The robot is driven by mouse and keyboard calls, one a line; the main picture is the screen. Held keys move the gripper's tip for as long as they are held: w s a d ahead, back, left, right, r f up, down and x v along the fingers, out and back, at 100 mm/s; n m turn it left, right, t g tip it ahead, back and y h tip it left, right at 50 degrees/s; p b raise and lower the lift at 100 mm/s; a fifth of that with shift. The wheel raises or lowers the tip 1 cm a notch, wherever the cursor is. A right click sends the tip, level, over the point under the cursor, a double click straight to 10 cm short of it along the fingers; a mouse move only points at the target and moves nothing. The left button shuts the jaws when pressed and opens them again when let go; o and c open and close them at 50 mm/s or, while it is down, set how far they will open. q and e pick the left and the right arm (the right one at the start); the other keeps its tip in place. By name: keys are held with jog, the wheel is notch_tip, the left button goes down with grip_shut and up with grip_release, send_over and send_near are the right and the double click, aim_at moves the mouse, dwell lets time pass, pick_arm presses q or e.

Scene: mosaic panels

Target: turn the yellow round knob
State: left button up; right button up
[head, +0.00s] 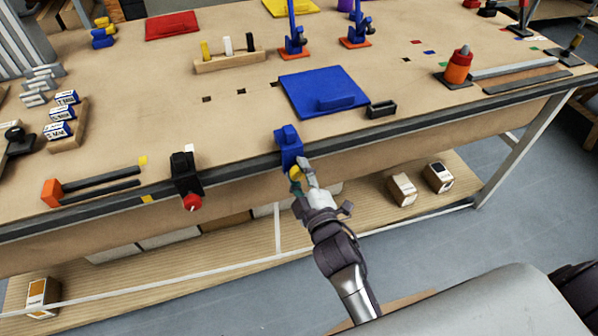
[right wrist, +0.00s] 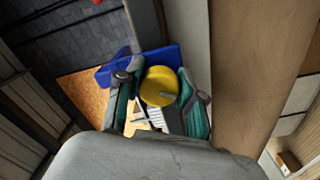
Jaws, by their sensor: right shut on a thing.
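The yellow round knob (head: 296,172) is on the front of a blue box (head: 288,142) mounted at the table's front edge. In the right wrist view the right gripper (right wrist: 160,98) is shut on the knob. My left gripper is not in view.
A black box with a red knob (head: 192,202) is on the same edge to the left. A blue panel (head: 325,88) and a small dark open holder (head: 381,109) lie behind on the table (head: 235,130). A lower shelf (head: 350,205) holds small boxes.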

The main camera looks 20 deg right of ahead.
jog(key=shift+f, duration=0.1)
jog(key=o, duration=1.1)
jog(key=shift+o, duration=0.2)
jog(key=shift+s, duration=0.1)
jog(key=s, duration=0.7)
jog(key=shift+s+d, duration=0.15)
jog(key=shift+s, duration=0.05)
